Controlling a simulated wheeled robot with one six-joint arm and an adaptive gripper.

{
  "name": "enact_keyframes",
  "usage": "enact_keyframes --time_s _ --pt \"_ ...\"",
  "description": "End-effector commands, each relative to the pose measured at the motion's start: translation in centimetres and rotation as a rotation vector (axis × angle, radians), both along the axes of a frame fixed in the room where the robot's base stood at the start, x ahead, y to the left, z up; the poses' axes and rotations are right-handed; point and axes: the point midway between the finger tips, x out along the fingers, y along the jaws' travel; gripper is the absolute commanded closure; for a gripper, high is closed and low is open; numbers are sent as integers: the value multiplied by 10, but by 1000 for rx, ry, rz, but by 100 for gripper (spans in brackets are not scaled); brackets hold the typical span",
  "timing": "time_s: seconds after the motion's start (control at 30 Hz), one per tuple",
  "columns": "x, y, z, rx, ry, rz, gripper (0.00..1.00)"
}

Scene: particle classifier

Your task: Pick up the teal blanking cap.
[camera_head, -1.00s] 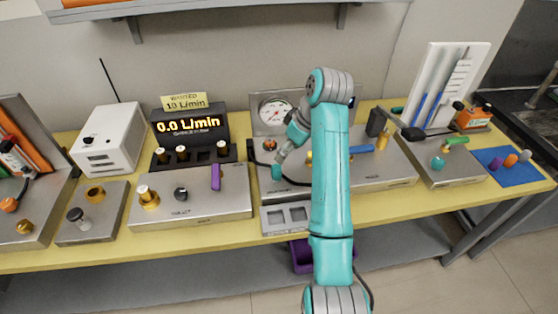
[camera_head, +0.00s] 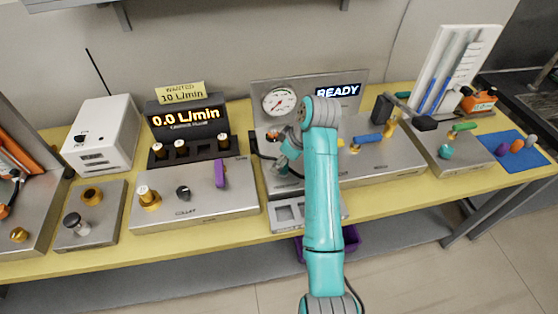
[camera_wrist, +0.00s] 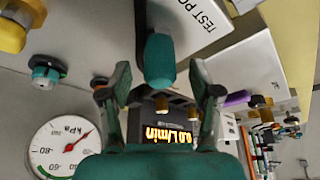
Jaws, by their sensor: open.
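In the wrist view a teal cap (camera_wrist: 159,62) sits on the end of a grey post, close to a plate lettered "TEST PO…". My gripper (camera_wrist: 160,91) is open, with one finger on each side of the cap's end. I cannot tell whether either finger touches it. In the head view my gripper (camera_head: 284,163) is in front of the middle panel, below the gauge. The cap is not clearly distinguishable from my gripper there.
The gauge panel (camera_head: 262,92) and READY display (camera_head: 338,91) stand behind. A collet box (camera_head: 205,205) is left, and a box with a blue handle (camera_head: 367,138) right. Another teal round piece (camera_head: 446,152) is on the far-right box. A two-pocket tray (camera_head: 274,217) lies in front.

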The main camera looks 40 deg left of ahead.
Motion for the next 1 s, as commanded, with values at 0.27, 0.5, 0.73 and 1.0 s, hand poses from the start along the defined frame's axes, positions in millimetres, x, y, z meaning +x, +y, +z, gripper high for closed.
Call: enact_keyframes --time_s 0.27,0.5,0.73,1.0 --pt "0 -1 -2 0 -1 0 44" --pt "0 -1 -2 0 -1 0 91" --pt "0 0 -1 0 -1 0 91" --pt "6 8 32 3 -4 -6 91"
